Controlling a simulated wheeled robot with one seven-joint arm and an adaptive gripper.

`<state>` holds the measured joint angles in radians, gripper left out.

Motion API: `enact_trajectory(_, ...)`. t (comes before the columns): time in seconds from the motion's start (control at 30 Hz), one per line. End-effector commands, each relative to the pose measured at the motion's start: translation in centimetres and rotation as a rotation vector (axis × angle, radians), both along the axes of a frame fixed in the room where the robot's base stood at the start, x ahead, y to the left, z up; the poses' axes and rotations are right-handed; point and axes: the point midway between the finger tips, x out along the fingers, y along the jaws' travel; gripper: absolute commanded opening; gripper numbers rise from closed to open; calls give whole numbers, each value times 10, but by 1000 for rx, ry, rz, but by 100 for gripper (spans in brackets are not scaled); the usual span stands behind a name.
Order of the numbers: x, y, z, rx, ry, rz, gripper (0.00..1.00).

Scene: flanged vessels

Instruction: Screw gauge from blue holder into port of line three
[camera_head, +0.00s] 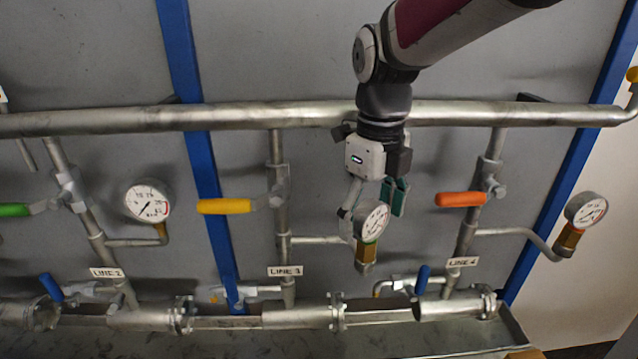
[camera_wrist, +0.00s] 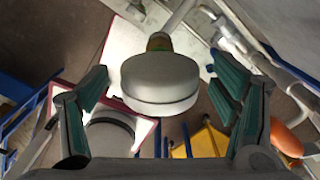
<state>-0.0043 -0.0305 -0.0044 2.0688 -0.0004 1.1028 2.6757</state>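A round gauge with a white dial (camera_head: 374,221) and a brass stem (camera_head: 366,252) stands upright, slightly tilted, at the end of line three's side pipe (camera_head: 318,240). A grey fitting shows under the stem; I cannot tell whether the thread is engaged. My gripper (camera_head: 376,205) reaches down around the gauge from above. In the wrist view the gauge's pale round body (camera_wrist: 160,82) lies between the two green-padded fingers of my gripper (camera_wrist: 160,92), with a gap on each side. The port is hidden behind the gauge and fitting. I cannot make out a blue holder.
Line three's yellow handle (camera_head: 225,206) is to the left, and line four's orange handle (camera_head: 461,199) to the right. Other gauges stand on line two (camera_head: 148,201) and line four (camera_head: 586,209). A horizontal pipe (camera_head: 250,116) runs behind my wrist. Flanged pipes lie below.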

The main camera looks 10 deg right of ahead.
Motion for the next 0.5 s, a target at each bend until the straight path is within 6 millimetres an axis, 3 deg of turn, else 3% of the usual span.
enact_trajectory(0.27,1,0,8,0,-2,1,80)
enact_trajectory(0.5,1,0,51,0,-4,0,80)
